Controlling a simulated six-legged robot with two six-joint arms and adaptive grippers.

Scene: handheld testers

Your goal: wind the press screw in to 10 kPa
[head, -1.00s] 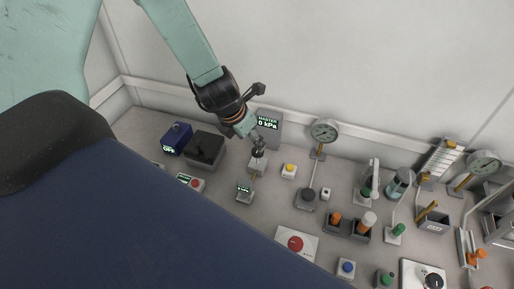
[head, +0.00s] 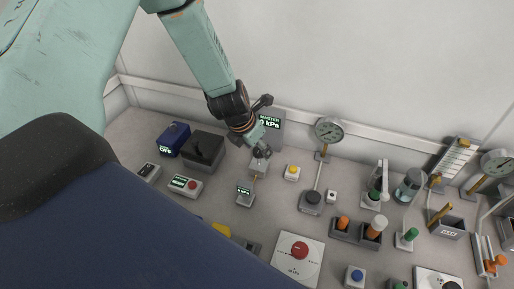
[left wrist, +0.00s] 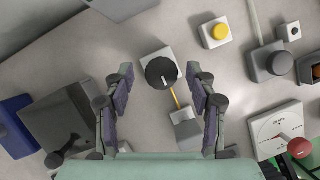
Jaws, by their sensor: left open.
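The press screw is a pale block with a round dark knob (left wrist: 161,73) that bears a white mark; it shows in the left wrist view. In the head view the press block (head: 258,168) is partly hidden under my left gripper (head: 262,152). My left gripper (left wrist: 160,80) is open, with one finger on each side of the knob and visible gaps between. A yellow tube joins the block to a small grey tester (head: 244,195) with a lit display, which seems to read 0 kPa. The master display (head: 270,122) behind is partly hidden by my wrist and seems to read 0 kPa.
A dark box (head: 203,150) and a blue unit (head: 174,138) stand left of the press. A yellow button box (head: 292,172) stands close on its right. A dial gauge (head: 328,130) is further right.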

